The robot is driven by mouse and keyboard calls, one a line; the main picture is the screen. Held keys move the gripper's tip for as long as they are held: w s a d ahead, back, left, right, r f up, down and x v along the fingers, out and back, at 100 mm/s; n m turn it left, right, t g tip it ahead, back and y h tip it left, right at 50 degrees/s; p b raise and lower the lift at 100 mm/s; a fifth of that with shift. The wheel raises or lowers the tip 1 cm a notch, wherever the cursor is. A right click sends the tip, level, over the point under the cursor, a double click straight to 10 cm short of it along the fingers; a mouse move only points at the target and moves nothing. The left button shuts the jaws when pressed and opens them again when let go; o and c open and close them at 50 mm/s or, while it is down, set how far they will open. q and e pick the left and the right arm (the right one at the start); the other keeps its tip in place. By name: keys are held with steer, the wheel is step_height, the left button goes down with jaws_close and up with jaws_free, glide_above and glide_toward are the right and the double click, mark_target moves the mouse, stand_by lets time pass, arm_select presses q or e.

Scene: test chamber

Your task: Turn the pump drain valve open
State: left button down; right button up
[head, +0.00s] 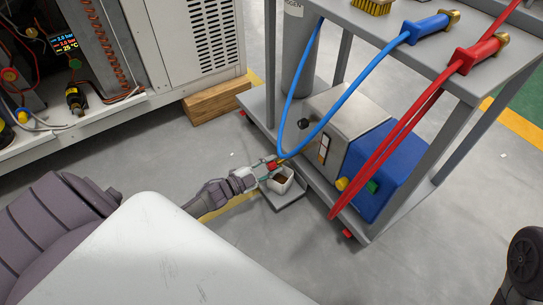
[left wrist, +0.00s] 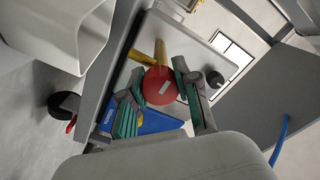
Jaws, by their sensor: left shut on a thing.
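The pump, a silver box (head: 340,122) with a blue end (head: 376,170), sits on the cart's lower shelf. Its drain valve has a round red knob (left wrist: 160,86) on a brass pipe (left wrist: 143,56) in the left wrist view. The red knob also shows small in the head view (head: 271,165). My left gripper (head: 270,170) is shut on this knob, with its green-padded fingers (left wrist: 160,104) on either side. The knob's far side is hidden. I cannot tell how far the valve is turned. My right gripper is not in view.
A blue hose (head: 345,99) and red hoses (head: 391,148) hang from the cart top. A wooden block (head: 216,99) lies behind. Floor in front is clear.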

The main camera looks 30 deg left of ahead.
arm_select(q)
steer(key=c, duration=0.8)
jaws_free()
steer(key=v, duration=1.2)
steer(key=shift+d, duration=0.1)
